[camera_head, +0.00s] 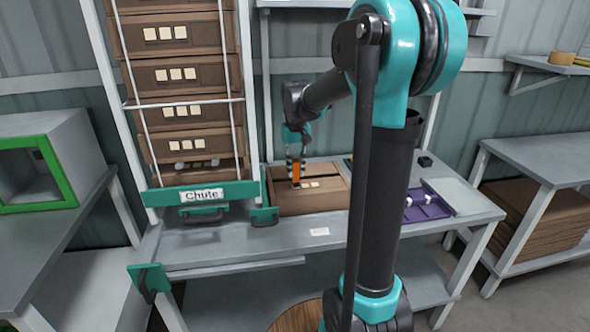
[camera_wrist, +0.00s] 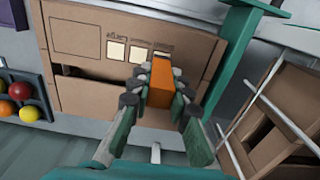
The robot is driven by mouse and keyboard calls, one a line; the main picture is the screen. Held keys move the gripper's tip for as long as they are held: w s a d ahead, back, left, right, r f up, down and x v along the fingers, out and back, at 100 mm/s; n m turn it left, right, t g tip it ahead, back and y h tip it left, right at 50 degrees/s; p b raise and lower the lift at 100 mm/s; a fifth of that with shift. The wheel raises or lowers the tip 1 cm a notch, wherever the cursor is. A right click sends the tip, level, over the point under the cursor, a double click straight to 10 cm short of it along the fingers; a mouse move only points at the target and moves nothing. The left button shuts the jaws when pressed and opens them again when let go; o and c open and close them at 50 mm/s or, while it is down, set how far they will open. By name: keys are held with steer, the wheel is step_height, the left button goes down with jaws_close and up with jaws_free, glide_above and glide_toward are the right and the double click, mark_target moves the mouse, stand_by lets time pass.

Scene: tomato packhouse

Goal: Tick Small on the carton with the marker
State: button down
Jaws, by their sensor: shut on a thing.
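The carton (camera_head: 316,202) lies on the bench, brown, with a row of pale label squares on its face. My gripper (camera_head: 294,160) is above the carton's left part. In the wrist view my gripper (camera_wrist: 160,97) is shut on the orange marker (camera_wrist: 161,78). The marker's far end is close to the rightmost square and partly covers it; I cannot tell whether the tip touches the carton. No tick is visible.
The green chute sign (camera_head: 203,195) and a stack of cartons (camera_head: 177,76) stand left of the carton. A purple tray (camera_head: 427,208) lies to the right on the bench (camera_head: 240,240). A small white label (camera_head: 319,231) lies in front.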

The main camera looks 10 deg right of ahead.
steer(key=shift+w+d, duration=0.15)
steer(key=shift+d, duration=0.05)
steer(key=shift+s+a, duration=0.45)
stand_by(0.4)
steer(key=shift+w+d, duration=0.2)
steer(key=shift+w, duration=0.05)
stand_by(0.4)
steer(key=shift+r, duration=3)
